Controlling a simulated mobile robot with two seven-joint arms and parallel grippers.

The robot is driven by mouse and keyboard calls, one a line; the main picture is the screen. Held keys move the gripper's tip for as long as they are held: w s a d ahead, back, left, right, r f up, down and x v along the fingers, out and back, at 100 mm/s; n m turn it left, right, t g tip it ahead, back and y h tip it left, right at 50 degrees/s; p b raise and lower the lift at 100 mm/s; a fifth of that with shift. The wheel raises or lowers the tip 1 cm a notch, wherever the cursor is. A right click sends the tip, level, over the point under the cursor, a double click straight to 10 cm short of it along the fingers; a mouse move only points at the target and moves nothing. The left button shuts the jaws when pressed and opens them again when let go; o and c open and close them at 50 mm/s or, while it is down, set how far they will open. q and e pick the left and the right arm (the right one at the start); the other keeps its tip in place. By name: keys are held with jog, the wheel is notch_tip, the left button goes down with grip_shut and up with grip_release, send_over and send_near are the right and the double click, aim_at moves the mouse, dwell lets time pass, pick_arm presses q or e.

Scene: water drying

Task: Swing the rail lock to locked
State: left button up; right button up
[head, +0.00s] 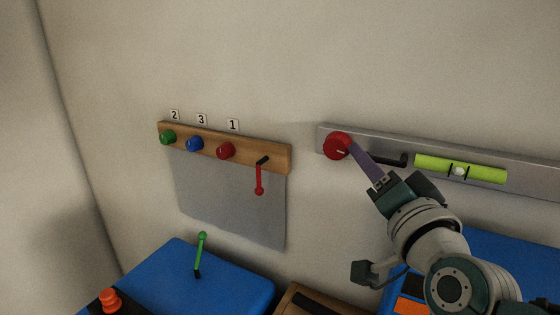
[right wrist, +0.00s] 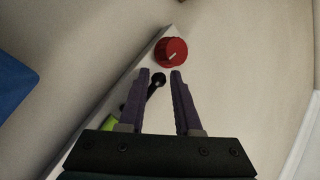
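A grey metal rail (head: 322,137) is fixed to the wall at the right. It carries a round red knob (head: 338,146) with a white mark, a black hook-like lever (head: 400,160) and a green spirit level. I cannot tell for sure which part is the rail lock. My right gripper (head: 359,149) has its purple fingers pointing at the knob. In the right wrist view the gripper (right wrist: 160,75) is open, with the red knob (right wrist: 171,52) just past its fingertips. The black lever (right wrist: 156,84) shows between the fingers; contact cannot be told. My left gripper is not in view.
Below are a blue box (head: 235,285) with a green lever (head: 200,255) and an orange-red knob (head: 110,298).

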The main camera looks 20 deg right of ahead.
jog(key=o, duration=0.3)
jog(key=shift+d+r, duration=0.1)
jog(key=r+b+v, duration=0.1)
jog(key=v, duration=0.8)
jog(key=shift+s+f, duration=0.45)
jog(key=shift+f, duration=0.1)
jog(key=shift+a, duration=0.2)
